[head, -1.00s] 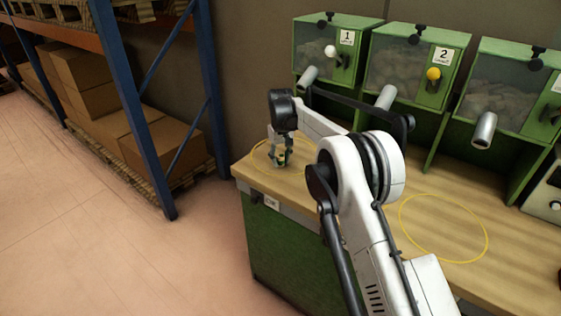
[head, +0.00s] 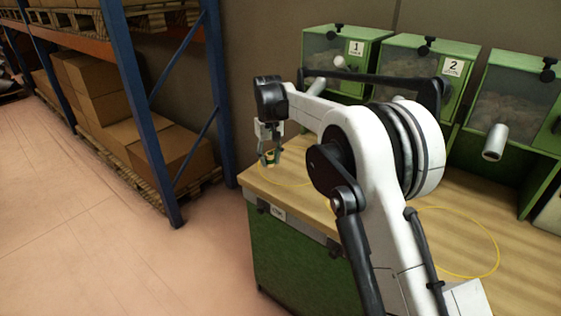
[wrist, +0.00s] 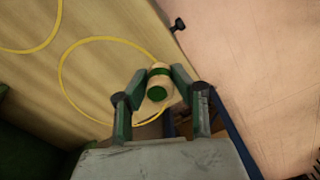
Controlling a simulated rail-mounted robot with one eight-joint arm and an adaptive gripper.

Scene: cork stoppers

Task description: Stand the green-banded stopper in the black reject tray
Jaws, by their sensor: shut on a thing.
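The green-banded stopper (wrist: 158,84) is pale cork with a green band and a green disc on the end facing the wrist camera. My gripper (wrist: 155,88) is shut on it, one finger on each side. In the head view my gripper (head: 270,158) holds the stopper (head: 271,154) over the left end of the bench; the stopper is small there and partly covered by the fingers. In the wrist view it appears above the bench edge, near a yellow ring. The black reject tray is not seen in either view.
The wooden bench top (head: 440,225) has yellow rings (head: 495,262) marked on it and is otherwise clear around them. Green numbered dispensers (head: 340,50) with metal spouts (head: 495,142) stand along its back. A blue-post rack with cardboard boxes (head: 165,145) stands left, across a strip of floor.

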